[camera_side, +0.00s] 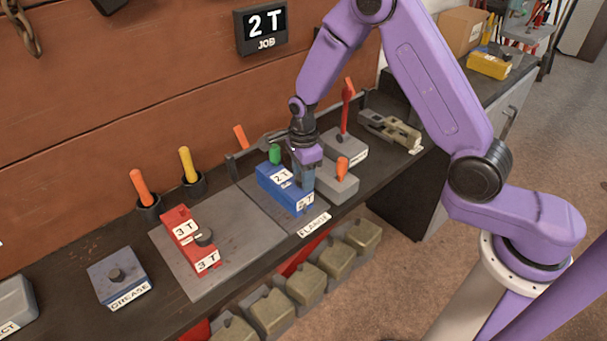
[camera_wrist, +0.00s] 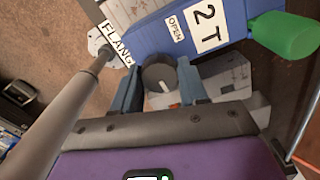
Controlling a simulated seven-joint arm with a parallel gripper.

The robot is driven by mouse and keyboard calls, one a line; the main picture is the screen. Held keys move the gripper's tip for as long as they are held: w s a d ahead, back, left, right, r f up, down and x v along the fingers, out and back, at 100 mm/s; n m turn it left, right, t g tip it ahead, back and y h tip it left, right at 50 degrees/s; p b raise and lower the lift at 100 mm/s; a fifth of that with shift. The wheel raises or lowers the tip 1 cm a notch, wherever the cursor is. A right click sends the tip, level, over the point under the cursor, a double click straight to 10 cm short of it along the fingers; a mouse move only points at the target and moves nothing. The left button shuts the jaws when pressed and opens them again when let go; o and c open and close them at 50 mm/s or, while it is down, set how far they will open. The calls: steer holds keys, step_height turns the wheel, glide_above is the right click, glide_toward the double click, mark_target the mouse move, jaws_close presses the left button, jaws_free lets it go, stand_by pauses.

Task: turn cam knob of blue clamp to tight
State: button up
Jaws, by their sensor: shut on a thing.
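The blue clamp (camera_side: 276,186) sits on a grey plate, with a "2 T" label and a green-tipped handle (camera_side: 274,154). In the wrist view the clamp (camera_wrist: 240,22) crosses the top, showing its "2 T" label, a small "OPEN" label and the green handle (camera_wrist: 286,36). The dark round cam knob (camera_wrist: 158,72) with a pale index line lies at the clamp's near edge. My gripper (camera_side: 302,182) points down at the clamp. In the wrist view my gripper (camera_wrist: 158,78) is shut on the knob, one finger on each side. The side view hides the knob behind the fingers.
A red clamp (camera_side: 180,222) labelled "3 T" sits to the left. A grey block with an orange handle (camera_side: 341,165) stands close to the right of my gripper. A wall display (camera_side: 262,26) reads "2 T JOB". Several bins (camera_side: 335,262) hang below the bench's front edge.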

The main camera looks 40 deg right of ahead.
steer(key=o, duration=1.1)
steer(key=shift+a, duration=0.25)
steer(key=shift+c, duration=0.2)
steer(key=shift+d, duration=0.1)
step_height(320, 180, up, 18)
steer(key=shift+f, duration=0.25)
steer(key=s+d+n, duration=0.2)
steer(key=s+n, duration=1.3)
steer(key=n, duration=0.2)
steer(key=s+d+n, duration=0.3)
steer(key=s+n, duration=1.3)
steer(key=shift+n, duration=0.4)
